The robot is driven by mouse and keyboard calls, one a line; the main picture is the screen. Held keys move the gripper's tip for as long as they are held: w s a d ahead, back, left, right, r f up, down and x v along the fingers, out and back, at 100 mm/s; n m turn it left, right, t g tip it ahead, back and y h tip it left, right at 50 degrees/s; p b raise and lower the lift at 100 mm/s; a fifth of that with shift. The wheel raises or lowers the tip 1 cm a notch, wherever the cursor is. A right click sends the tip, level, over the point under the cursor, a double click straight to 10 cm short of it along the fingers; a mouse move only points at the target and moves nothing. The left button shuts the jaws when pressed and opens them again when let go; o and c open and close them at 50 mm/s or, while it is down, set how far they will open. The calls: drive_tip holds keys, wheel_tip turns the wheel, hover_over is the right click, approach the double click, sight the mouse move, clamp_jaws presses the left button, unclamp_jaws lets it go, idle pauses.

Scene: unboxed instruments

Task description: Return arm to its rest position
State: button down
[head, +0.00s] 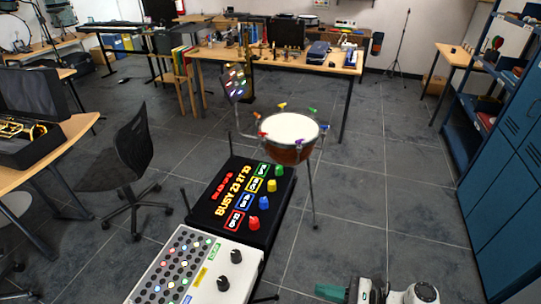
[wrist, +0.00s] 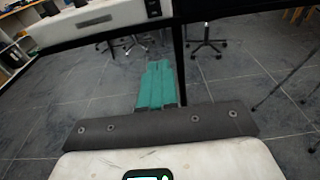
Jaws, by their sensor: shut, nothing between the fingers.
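My gripper (head: 330,292) shows at the bottom edge of the head view, right of centre, with teal fingers pointing left. The white and grey links of my arm (head: 411,294) are beside it, low and partly cut off by the frame. In the wrist view the teal fingers (wrist: 157,86) lie together, shut and empty, over the grey floor. The gripper is to the right of the white control panel (head: 190,270) and apart from it.
A black panel (head: 275,185) with coloured knobs adjoins the white one. A drum (head: 290,128) on a stand is behind it. An office chair (head: 134,160) stands left. Blue cabinets (head: 510,165) line the right. The tiled floor (head: 385,190) between is clear.

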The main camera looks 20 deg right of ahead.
drive_tip(key=s+a+f+n+g+h, duration=0.1)
drive_tip(key=s+f+n+g+h, duration=0.1)
drive_tip(key=s+n+g+h, duration=0.25)
drive_tip(key=s+a+f+n+g+h, duration=0.1)
drive_tip(key=s+a+f+n+g, duration=0.15)
drive_tip(key=s+n, duration=0.45)
drive_tip(key=s+d+r+n+g+h, duration=0.1)
drive_tip(key=s+d+r+n+h, duration=0.6)
drive_tip(key=n, duration=0.6)
drive_tip(key=shift+s+d+g+h, duration=0.35)
drive_tip(key=shift+s+h, duration=0.2)
drive_tip(key=shift+s, duration=0.25)
